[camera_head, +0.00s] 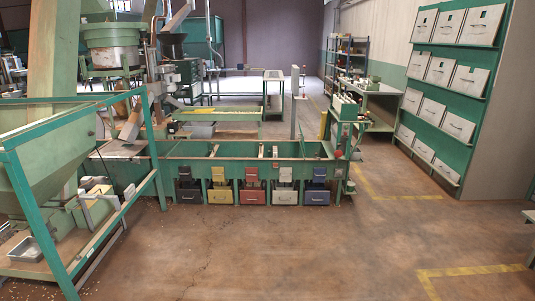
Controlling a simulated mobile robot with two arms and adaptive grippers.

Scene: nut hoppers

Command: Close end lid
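A long green hopper bench (245,163) stands across the middle of the head view. Its top is open along most of its length and split by cross walls. At its right end, a small green panel (327,150) stands tilted up; it may be the end lid, but it is too small to tell for sure. Several drawers in different colours sit under the bench, including a red drawer (253,193) and a blue drawer (317,197). Neither of my grippers is in view.
A green-framed machine (75,120) with a metal tray (26,249) fills the left side. A green rack of grey bins (452,75) stands at right. A workbench (372,100) stands behind the bench's right end. The brown floor in front is clear.

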